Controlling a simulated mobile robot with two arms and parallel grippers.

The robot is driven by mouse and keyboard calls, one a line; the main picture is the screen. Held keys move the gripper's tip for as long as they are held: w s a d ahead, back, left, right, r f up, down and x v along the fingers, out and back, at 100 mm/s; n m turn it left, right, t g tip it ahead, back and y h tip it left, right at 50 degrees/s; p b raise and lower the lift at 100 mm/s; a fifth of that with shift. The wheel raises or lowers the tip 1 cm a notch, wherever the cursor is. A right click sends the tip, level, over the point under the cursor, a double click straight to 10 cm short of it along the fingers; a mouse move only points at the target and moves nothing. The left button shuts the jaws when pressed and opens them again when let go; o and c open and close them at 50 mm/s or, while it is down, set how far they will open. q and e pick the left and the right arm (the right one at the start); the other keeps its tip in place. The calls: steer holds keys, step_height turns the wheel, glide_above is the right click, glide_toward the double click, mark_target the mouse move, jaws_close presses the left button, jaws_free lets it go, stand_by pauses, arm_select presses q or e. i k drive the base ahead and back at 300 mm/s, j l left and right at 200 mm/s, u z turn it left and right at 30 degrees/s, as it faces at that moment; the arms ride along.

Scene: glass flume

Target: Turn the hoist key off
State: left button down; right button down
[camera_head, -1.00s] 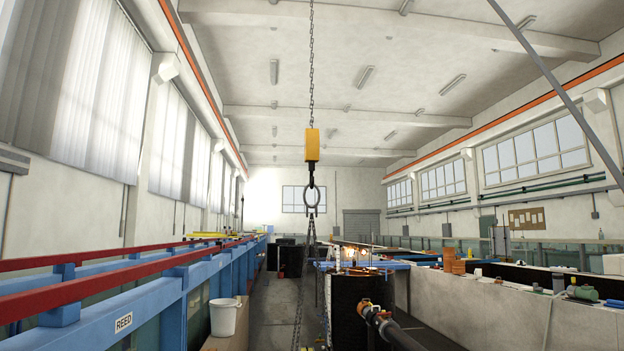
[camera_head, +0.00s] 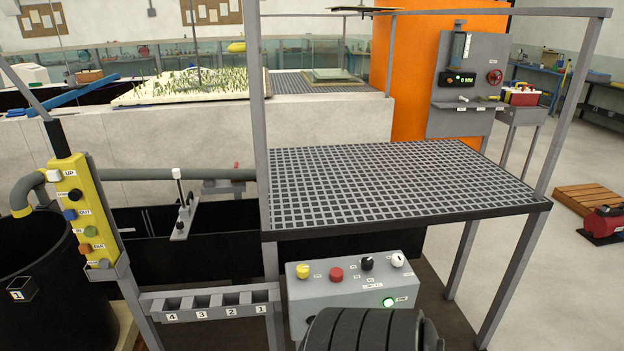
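A yellow hoist pendant (camera_head: 80,212) hangs upright in a grey holder at the left, with a column of labelled buttons; the top one reads UP. A grey control box (camera_head: 325,297) sits low under the grating platform. It carries a yellow knob (camera_head: 303,271), a red knob (camera_head: 336,274), a black knob (camera_head: 367,263), a white-topped knob (camera_head: 397,259) and a lit green button (camera_head: 389,302). The labels on the box are too small to read, and I cannot tell which control is the hoist key.
A grating platform (camera_head: 400,188) on grey posts spans the middle. A rack with numbered slots (camera_head: 217,299) is at lower left, beside a black barrel (camera_head: 40,280). A grey panel (camera_head: 468,75) stands at back right. A wooden pallet (camera_head: 590,200) and red machine (camera_head: 605,225) lie on the right floor.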

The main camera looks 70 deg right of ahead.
mark_target(302, 270)
steer(key=z, duration=2.6)
